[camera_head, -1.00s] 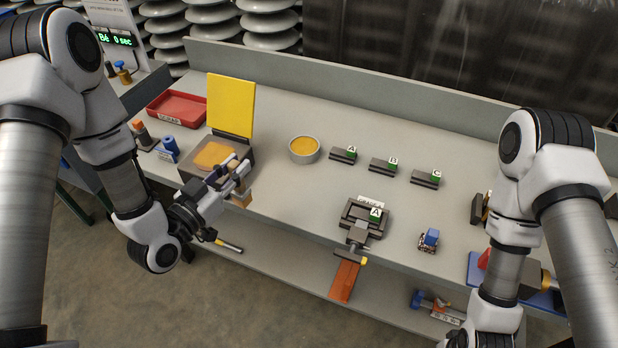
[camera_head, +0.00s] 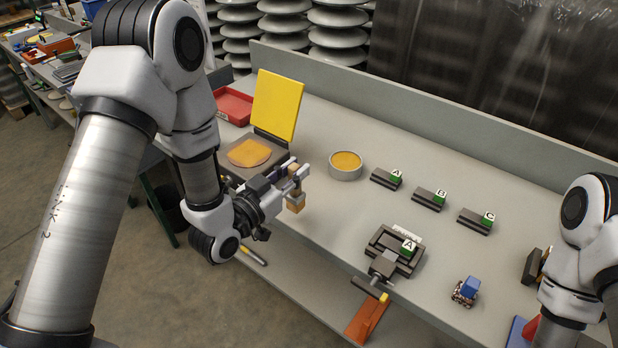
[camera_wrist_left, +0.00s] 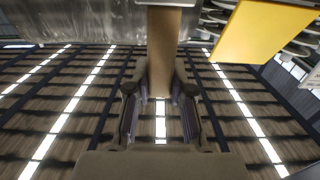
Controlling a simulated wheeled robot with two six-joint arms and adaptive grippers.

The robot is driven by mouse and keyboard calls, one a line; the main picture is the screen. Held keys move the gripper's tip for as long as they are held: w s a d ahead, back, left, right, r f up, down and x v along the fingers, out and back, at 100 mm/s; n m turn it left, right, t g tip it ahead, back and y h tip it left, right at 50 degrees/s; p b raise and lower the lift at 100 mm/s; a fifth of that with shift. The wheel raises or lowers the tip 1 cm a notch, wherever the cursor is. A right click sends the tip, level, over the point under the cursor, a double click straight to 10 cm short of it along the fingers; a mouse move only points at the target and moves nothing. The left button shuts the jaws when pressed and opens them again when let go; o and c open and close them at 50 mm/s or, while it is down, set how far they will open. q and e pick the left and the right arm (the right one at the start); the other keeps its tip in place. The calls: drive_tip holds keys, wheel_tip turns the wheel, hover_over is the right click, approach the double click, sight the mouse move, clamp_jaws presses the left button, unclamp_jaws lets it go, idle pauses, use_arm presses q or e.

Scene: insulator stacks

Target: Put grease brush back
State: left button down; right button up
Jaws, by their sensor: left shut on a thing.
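My left gripper (camera_head: 296,186) is shut on a tan, wooden-looking piece (camera_head: 295,204), which I take to be the grease brush. A round grey tin (camera_head: 345,172) with yellow-orange grease stands on the bench, right of and beyond the gripper. My right gripper is outside the view; only part of the right arm shows.
A dark box (camera_head: 276,150) with an orange pad and raised yellow lid (camera_head: 278,105) stands behind the gripper. A red tray (camera_head: 236,104) lies farther back. Labelled blocks A (camera_head: 386,180), B (camera_head: 429,200) and C (camera_head: 475,223) line the bench. A vise (camera_head: 384,262) stands near the front edge.

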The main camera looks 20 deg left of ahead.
use_arm(q)
drive_tip(key=w+d+f+p, duration=0.1)
drive_tip(key=w+f, duration=0.3)
drive_tip(key=w, duration=0.1)
drive_tip(key=shift+d, duration=0.3)
drive_tip(key=c, duration=1)
unclamp_jaws()
drive_tip(key=shift+f, duration=0.1)
drive_tip(key=shift+c, duration=0.2)
